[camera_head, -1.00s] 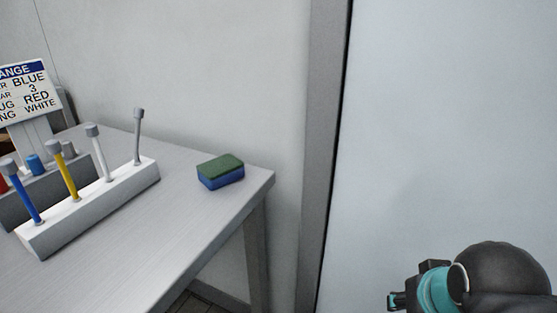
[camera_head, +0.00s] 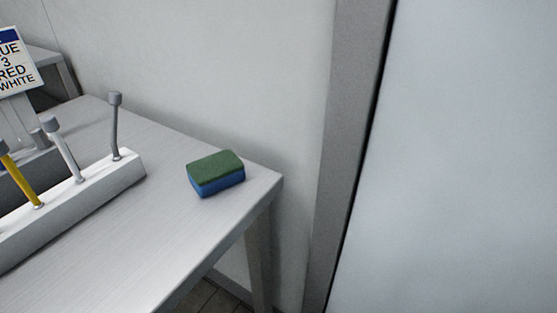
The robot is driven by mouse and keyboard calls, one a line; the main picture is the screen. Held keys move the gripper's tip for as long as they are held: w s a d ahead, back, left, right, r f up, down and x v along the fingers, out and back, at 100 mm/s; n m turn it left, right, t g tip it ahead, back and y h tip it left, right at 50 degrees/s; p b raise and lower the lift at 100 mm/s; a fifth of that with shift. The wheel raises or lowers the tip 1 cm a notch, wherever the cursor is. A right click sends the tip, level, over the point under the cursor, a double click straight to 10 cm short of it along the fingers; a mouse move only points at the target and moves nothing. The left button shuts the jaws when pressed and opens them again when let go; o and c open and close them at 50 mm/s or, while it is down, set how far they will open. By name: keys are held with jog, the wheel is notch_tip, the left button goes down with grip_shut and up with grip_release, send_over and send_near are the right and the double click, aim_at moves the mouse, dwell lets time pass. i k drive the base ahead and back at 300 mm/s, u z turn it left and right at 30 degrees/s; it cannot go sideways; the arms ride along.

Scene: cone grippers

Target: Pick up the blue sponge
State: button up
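The blue sponge (camera_head: 216,174) lies flat on the grey table (camera_head: 135,228) near its far right corner. Its top layer is green and its lower part is blue. Nothing touches it, and a bare strip of table surrounds it. My gripper is outside the picture.
A white rack (camera_head: 75,205) with upright yellow, white and grey sticks stands left of the sponge. A lettered sign (camera_head: 14,64) is at the far left. A wall (camera_head: 230,70) rises behind the table, and a grey post (camera_head: 350,130) stands to the right.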

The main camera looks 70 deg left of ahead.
aim_at(211, 174)
jog(key=z, duration=0.1)
jog(key=k, duration=0.9)
jog(key=u, duration=1.45)
